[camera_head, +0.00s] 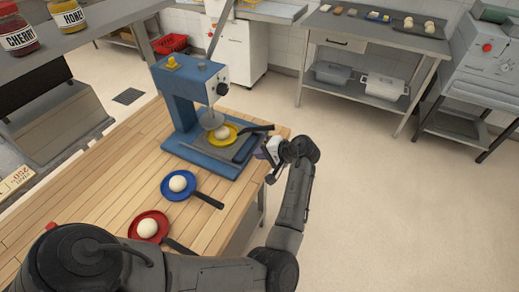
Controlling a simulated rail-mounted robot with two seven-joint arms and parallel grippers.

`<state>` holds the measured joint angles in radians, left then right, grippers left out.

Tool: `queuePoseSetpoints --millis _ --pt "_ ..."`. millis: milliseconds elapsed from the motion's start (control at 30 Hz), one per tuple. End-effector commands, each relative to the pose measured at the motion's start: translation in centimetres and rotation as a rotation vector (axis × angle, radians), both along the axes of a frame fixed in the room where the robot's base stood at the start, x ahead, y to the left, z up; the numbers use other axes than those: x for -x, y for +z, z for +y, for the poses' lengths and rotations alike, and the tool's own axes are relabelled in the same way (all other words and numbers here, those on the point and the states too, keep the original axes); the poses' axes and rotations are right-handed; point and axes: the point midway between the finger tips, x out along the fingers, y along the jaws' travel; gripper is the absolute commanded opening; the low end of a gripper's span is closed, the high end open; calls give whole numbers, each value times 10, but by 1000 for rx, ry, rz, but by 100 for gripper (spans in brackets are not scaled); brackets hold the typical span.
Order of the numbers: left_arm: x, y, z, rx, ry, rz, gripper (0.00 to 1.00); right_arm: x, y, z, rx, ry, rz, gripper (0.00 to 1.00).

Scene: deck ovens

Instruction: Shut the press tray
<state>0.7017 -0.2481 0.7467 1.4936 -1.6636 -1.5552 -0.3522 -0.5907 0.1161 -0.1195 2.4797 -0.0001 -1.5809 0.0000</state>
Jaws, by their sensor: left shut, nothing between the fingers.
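The blue press (184,110) stands on the wooden table. Its grey press tray (200,153) lies low at the front of the press, partly out from under the round press plate. A yellow pan (232,140) with a pale dough ball (222,132) rests on the tray, and its dark handle points right. My left gripper (268,150) is shut and empty at the right end of the tray, close to the pan handle. I cannot tell whether it touches the tray. My right gripper is not in view.
A blue pan (168,193) and a red pan (137,221), each with a dough ball, sit on the wooden table (105,190) in front of the press. A shelf with jars is at upper left. Open floor lies to the right.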

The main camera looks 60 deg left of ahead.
Motion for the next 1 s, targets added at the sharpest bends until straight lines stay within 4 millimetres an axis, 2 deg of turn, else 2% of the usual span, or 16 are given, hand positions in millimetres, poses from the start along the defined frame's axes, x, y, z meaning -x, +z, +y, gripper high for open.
queuePoseSetpoints --millis 200,500,1000 --pt "17 -19 28 -1 4 -2 0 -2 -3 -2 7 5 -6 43" --pt "32 -36 54 0 2 -3 0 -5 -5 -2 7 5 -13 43" --pt "36 -41 61 1 0 -5 0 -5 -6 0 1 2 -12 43"
